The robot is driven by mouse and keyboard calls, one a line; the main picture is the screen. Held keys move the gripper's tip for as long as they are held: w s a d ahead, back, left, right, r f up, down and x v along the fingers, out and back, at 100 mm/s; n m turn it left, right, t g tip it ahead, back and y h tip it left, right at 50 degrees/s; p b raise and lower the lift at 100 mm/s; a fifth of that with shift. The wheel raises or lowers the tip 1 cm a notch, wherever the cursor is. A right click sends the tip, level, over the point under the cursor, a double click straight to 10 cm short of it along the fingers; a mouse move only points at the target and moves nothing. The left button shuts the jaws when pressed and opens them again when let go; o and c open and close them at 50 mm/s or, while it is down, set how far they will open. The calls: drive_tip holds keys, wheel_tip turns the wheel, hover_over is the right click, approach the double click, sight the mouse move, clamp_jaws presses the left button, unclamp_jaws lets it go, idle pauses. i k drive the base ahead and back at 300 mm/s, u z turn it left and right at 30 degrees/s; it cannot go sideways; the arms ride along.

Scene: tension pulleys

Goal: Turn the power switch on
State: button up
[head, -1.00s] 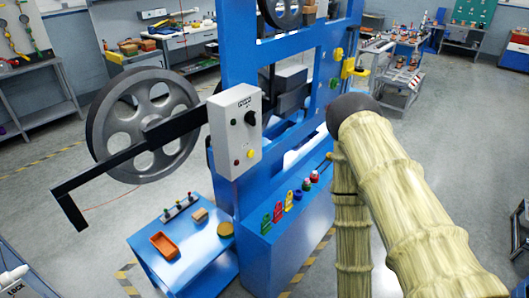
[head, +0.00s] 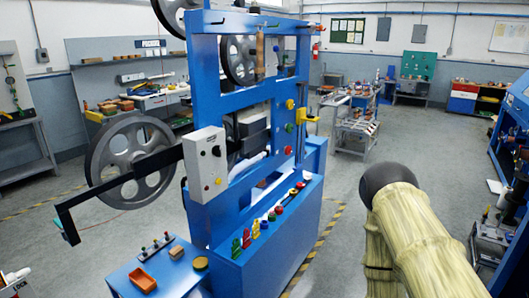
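A light grey control box (head: 203,172) is mounted on the front left of a blue pulley frame (head: 206,90). A dark knob (head: 216,151), which looks like the power switch, sits at its upper right. A small red-orange spot and a yellow button (head: 217,182) are below the knob. The box lettering is too small to read now. My arm (head: 425,245), in a pale ribbed sleeve with a dark rounded joint, is at the lower right, well apart from the box. My gripper is not visible.
A black bar (head: 120,183) sticks out left from the box, in front of a large grey wheel (head: 130,160). A blue side table (head: 160,272) with an orange tray (head: 144,281) stands below. Colored tags and buttons line the frame's base (head: 290,235). Open floor (head: 350,215) lies right of the frame.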

sight(216, 150)
drive_tip(key=z, duration=1.5)
drive_tip(key=i, duration=1.7)
drive_tip(key=u, duration=2.2)
